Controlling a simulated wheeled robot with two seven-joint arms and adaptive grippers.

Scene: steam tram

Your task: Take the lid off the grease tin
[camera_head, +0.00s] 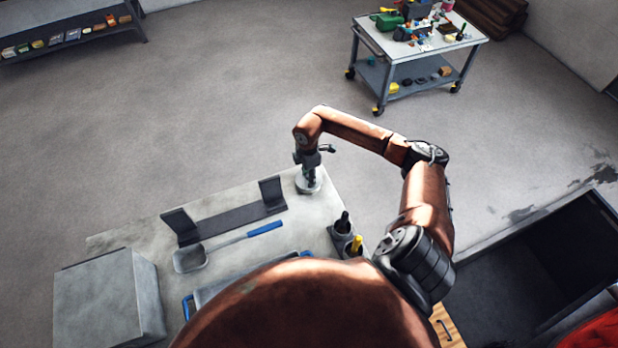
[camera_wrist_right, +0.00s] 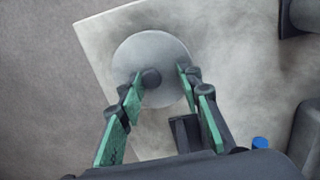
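The grease tin (camera_head: 306,185) stands at the far corner of the workbench. In the right wrist view its round grey lid (camera_wrist_right: 150,48) shows from above, with a dark knob (camera_wrist_right: 151,78) near the middle. My right gripper (camera_head: 312,178) points down over the tin. In the wrist view the green-padded fingers of the right gripper (camera_wrist_right: 162,76) are apart, with the knob between them, closer to the left finger. I cannot tell whether that finger touches the knob. The tin's side is mostly hidden. My left gripper is not in view.
A dark rack (camera_head: 235,217) with upright ends stands just left of the tin. A blue-handled scoop (camera_head: 190,260), a grey box (camera_head: 105,300) and a holder with dark and yellow handles (camera_head: 345,238) are also on the bench (camera_head: 150,228). A cart (camera_head: 410,50) stands far off.

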